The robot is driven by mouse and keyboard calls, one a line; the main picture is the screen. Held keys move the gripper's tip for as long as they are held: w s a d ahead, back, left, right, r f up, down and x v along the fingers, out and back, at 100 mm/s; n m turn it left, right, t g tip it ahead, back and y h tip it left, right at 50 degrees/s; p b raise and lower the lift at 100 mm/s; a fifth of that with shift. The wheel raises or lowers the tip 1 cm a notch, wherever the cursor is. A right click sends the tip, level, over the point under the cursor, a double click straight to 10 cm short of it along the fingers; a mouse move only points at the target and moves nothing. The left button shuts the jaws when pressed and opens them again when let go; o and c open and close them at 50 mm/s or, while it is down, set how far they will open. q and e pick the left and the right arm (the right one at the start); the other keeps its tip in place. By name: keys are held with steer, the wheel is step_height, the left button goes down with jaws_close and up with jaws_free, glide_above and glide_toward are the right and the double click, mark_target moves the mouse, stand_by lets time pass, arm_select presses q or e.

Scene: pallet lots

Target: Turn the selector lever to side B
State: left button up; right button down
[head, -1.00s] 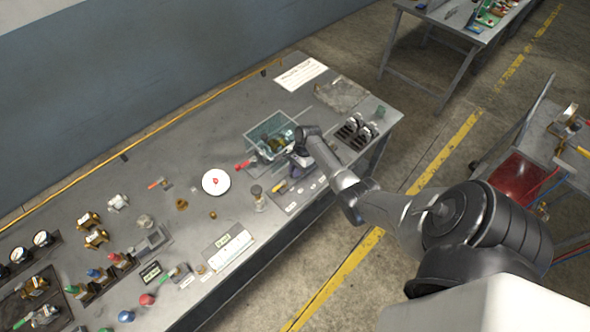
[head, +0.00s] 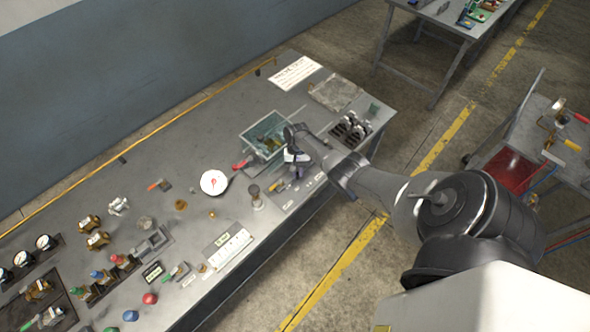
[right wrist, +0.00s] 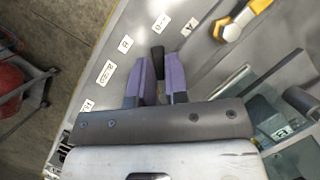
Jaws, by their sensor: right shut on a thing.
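My right gripper (right wrist: 161,70) has purple fingers that are shut on the black grip of the selector lever (right wrist: 157,55) in the right wrist view. The grip's end sticks out beyond the fingers; the lever's base is hidden by the gripper. Small white labels lie on the grey surface around it; one reads like B (right wrist: 125,43), and others are hard to read. Which label the lever points to is not clear. In the head view my right gripper (head: 297,171) is low over the bench's front edge, mostly covering the lever. My left gripper is not in view.
A teal bin (head: 263,137) stands just behind the gripper. A yellow-handled valve (right wrist: 240,20) is near the lever. A cart (head: 530,150) stands at right.

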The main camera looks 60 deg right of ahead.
steer(key=n, duration=0.1)
steer(key=n+g, duration=0.1)
steer(key=n, duration=0.1)
steer(key=s+d+n+h, duration=0.1)
steer(key=n, duration=0.1)
steer(key=shift+g, duration=0.3)
steer(key=shift+s+d+n+h+p, duration=0.15)
steer(key=shift+n+h+p, duration=0.1)
steer(key=shift+n, duration=0.4)
steer(key=shift+s+d+n+h+p, duration=0.15)
steer(key=shift+n+h, duration=0.1)
steer(key=shift+n, duration=0.4)
steer(key=shift+n+g, duration=0.3)
steer(key=shift+n, duration=0.1)
steer(key=shift+d, duration=0.1)
steer(key=c, duration=1.1)
jaws_free()
